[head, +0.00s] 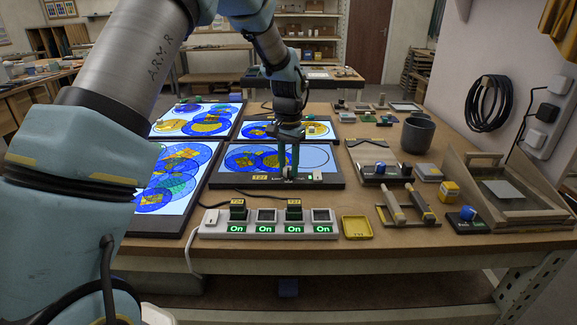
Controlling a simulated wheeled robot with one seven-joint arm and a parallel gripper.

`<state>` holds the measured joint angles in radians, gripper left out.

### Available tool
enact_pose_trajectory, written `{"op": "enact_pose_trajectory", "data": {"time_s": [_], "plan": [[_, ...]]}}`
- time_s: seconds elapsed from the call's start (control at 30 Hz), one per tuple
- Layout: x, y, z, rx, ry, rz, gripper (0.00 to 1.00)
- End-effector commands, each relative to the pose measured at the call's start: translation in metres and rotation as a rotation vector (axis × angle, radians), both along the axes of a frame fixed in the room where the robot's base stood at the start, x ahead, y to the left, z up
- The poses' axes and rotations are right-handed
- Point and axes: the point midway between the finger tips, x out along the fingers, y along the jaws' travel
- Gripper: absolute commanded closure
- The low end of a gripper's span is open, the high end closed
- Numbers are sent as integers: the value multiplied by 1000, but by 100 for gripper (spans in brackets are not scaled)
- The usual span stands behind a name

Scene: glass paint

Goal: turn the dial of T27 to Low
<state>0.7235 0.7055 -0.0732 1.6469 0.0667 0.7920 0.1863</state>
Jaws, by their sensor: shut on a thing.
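The front middle light panel (226,181) is lit, with blue and yellow round glass designs on it. A yellow tag (260,177) on its front edge seems to read T27, but it is too small to be sure. A small dial (288,179) sits on the front edge to the right of the tag. My gripper (288,170) points straight down and is shut on the dial. The fingers hide most of the dial, and I cannot read its setting. A small green light (311,178) shows to the right of it.
A white power strip (217,217) with several green On displays and tagged plugs lies in front. A yellow tray (356,227) is beside it. More lit panels stand left (160,222) and behind (322,143). A dark cup (417,135) and small tools are on the right.

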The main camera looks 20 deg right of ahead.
Motion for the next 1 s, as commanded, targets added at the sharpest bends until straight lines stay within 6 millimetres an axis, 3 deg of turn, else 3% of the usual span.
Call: {"op": "enact_pose_trajectory", "data": {"time_s": [0.7,1.0], "plan": [[1,0,2,-2,-1,-672,100],[0,0,1,-2,-1,-882,100]]}}
